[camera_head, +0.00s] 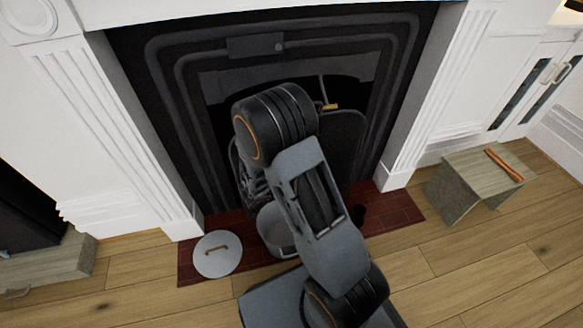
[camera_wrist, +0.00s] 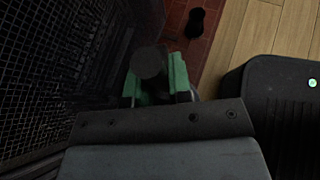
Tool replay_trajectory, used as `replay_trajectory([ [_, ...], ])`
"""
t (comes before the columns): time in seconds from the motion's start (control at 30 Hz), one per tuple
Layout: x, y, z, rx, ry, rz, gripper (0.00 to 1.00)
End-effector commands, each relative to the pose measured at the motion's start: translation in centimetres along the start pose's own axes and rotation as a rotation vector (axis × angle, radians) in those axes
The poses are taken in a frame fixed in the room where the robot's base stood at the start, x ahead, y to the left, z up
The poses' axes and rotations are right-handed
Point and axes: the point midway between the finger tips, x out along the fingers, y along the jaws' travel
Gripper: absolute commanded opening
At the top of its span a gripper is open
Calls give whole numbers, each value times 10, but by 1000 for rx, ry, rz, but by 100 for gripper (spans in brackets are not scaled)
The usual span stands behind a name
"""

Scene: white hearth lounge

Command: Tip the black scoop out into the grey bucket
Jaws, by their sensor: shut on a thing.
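The grey bucket (camera_head: 272,232) stands on the red hearth, partly hidden behind my arm in the head view. In the wrist view my gripper (camera_wrist: 157,80) has its green-padded fingers closed on a dark, round-ended piece, which I take to be the handle of the black scoop (camera_wrist: 149,62). The scoop's pan and anything in it cannot be made out. In the head view my gripper is mostly hidden behind my arm, near the fireplace opening and above the bucket's left side. The bucket is not clear in the wrist view.
A round grey lid (camera_head: 218,262) with a wooden handle lies left of the bucket. A small black object (camera_head: 358,214) stands on the hearth at right. A dark mesh screen (camera_wrist: 50,70) is close at left. A low stool (camera_head: 460,182) bears a wooden stick.

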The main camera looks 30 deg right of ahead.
Motion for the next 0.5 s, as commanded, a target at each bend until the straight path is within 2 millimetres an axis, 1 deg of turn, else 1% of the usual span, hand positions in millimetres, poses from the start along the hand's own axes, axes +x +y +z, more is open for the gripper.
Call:
replay_trajectory([
  [0.03, 0, -7, 2, 1, 80, 0, 0],
  [0.1, 2, -13, -5, -9, 209, 13, 0],
  [0.2, 2, -16, -13, -38, 409, 43, 0],
  [0.3, 3, -10, -19, -76, 591, 70, 0],
  [0.5, 6, 4, -20, -112, 759, 82, 0],
])
